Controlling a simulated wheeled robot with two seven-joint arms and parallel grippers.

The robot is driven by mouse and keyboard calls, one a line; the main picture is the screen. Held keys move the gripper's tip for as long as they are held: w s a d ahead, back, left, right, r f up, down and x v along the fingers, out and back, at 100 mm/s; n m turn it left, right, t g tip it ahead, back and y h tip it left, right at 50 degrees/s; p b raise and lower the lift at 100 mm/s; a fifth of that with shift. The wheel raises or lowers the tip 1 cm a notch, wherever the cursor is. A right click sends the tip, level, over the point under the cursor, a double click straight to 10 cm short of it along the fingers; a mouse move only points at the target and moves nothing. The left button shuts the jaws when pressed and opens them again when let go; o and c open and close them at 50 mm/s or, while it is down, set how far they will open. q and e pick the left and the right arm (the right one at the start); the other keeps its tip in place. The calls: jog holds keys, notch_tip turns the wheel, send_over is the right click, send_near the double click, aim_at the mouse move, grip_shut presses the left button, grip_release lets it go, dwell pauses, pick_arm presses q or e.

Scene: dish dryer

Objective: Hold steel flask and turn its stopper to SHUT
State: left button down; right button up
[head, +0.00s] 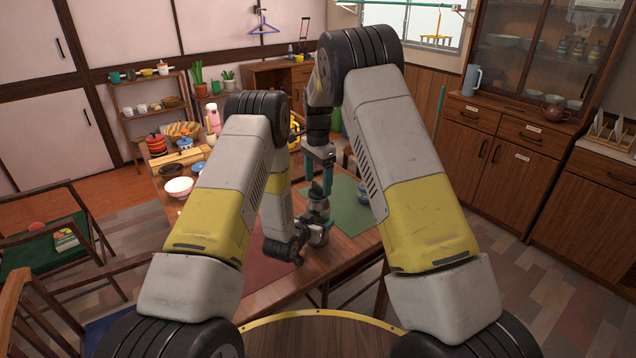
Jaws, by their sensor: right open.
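The steel flask (317,212) shows as a small grey metal shape on the near part of the table, partly covered by my grippers. My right gripper (317,187) points down from above with its teal fingers apart, just over the flask's top. I cannot tell whether it touches the stopper, and the SHUT mark is too small to read. My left gripper (312,230) comes in low from the left, with its tips against or right beside the flask's body. Its grip is too small and too covered to judge.
The wooden table (346,246) bears a green mat (350,205) and a dark red mat (262,262). A white bowl (178,187) and several other items stand at its left. Chairs (60,245) are at the left; a wooden cabinet (510,160) is at the right.

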aim_at(318, 184)
notch_tip(318, 184, up, 11)
dwell(0.3)
dwell(0.5)
pick_arm(q)
jog(key=shift+c, duration=0.6)
grip_release()
